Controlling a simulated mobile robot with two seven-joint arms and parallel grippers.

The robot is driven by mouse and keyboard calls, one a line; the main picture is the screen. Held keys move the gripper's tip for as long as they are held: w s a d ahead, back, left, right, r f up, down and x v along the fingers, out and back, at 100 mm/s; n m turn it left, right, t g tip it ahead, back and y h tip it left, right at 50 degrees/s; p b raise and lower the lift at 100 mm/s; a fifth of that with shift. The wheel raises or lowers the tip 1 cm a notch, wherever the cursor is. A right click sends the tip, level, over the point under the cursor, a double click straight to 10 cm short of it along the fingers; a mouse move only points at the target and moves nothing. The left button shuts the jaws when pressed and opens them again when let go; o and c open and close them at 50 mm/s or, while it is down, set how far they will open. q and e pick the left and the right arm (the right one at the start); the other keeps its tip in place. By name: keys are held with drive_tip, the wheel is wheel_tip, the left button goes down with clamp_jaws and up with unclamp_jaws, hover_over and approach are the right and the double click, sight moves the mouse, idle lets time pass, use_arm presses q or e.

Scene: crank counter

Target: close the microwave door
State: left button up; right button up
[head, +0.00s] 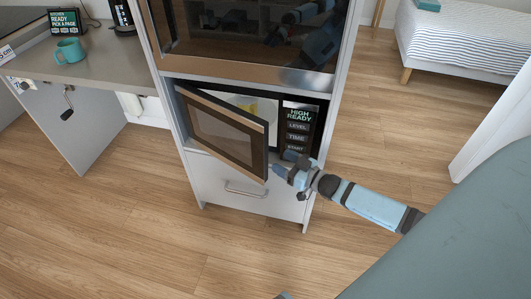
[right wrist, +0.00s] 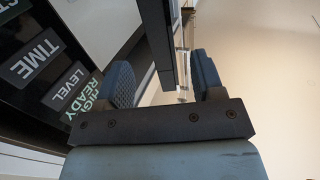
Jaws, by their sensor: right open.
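The microwave (head: 300,103) sits in a tall cabinet in the head view. Its dark-framed door (head: 222,130) is hinged at the left and stands partly open, its free edge swung out toward me. Something yellow shows inside. My right gripper (head: 285,165) is at the door's free right edge, below the control panel. In the right wrist view the door (right wrist: 163,45) runs between the two open fingers of the gripper (right wrist: 163,78), with gaps visible on both sides. The control panel (right wrist: 55,75) is at the left there. My left gripper is not in view.
An oven (head: 245,35) is above the microwave, and a drawer with a handle (head: 246,191) is below. A counter (head: 90,62) with a teal mug (head: 70,50) and a crank (head: 67,102) stands at left. The wooden floor (head: 400,130) is clear at right.

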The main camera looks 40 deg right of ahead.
sight(267, 153)
drive_tip(key=shift+b+x, duration=0.4)
drive_tip(key=shift+x, duration=3.25)
clamp_jaws()
drive_tip(key=shift+w+d, duration=0.35)
drive_tip(key=shift+d, duration=0.4)
drive_tip(key=shift+w+d, duration=0.35)
drive_tip(key=shift+d, duration=0.4)
drive_tip(key=shift+w+d, duration=0.35)
drive_tip(key=shift+d, duration=0.4)
